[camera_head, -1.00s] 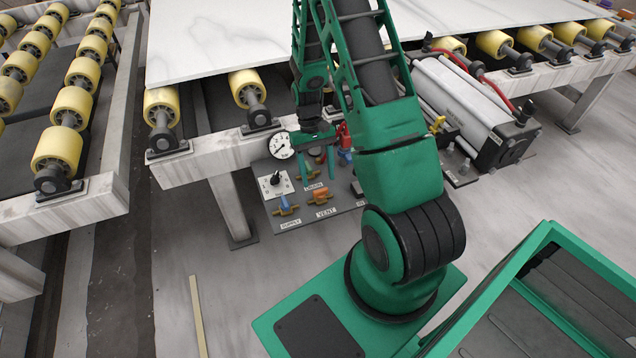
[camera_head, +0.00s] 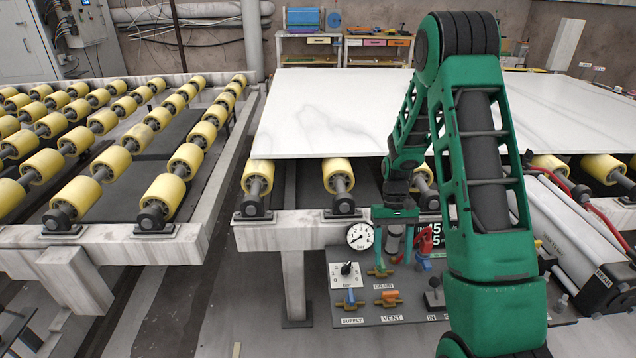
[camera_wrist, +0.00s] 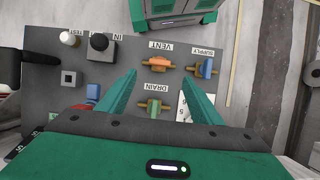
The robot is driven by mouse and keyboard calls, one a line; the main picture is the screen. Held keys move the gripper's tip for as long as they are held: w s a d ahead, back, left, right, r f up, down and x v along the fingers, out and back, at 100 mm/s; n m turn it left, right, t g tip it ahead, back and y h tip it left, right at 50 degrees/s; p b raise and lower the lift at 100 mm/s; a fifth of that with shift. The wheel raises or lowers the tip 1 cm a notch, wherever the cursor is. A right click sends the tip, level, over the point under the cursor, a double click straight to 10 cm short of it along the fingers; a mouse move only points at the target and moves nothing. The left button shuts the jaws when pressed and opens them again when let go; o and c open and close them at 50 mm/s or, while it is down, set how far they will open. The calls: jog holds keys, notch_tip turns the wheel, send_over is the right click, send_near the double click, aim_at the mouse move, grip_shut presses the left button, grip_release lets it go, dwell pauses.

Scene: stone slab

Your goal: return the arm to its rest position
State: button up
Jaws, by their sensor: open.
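My gripper (camera_head: 395,232) hangs in front of the roller table's front edge, above the valve panel (camera_head: 345,277). In the wrist view, its two green fingers (camera_wrist: 160,92) are spread apart with nothing between them. They point over the panel near the orange vent valve (camera_wrist: 157,64) and the green drain valve (camera_wrist: 153,107), apparently clear of both. My green arm rises from the lower right, bends at a high elbow and comes down to the gripper. It hides part of the slab and the panel's right side.
A pale stone slab (camera_head: 325,115) lies on yellow rollers behind the gripper. A pressure gauge (camera_head: 360,236), blue supply valve (camera_head: 350,299) and red-handled valve (camera_head: 424,240) are close by. A grey cylinder unit (camera_head: 575,240) stands right. Another roller table (camera_head: 215,190) is left.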

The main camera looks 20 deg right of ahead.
jog(key=s+r+m+t+h, duration=0.1)
jog(key=s+r, duration=0.7)
jog(key=r, duration=0.3)
jog(key=s+r+m+t, duration=0.1)
jog(key=s+r+t, duration=0.1)
jog(key=s+r, duration=0.75)
jog(key=s+a+r+m+t, duration=0.1)
jog(key=s+a+r, duration=0.1)
jog(key=s, duration=0.5)
jog(key=shift+s+r, duration=0.4)
jog(key=shift+r, duration=0.5)
jog(key=shift+w+f, duration=0.25)
jog(key=shift+w, duration=0.35)
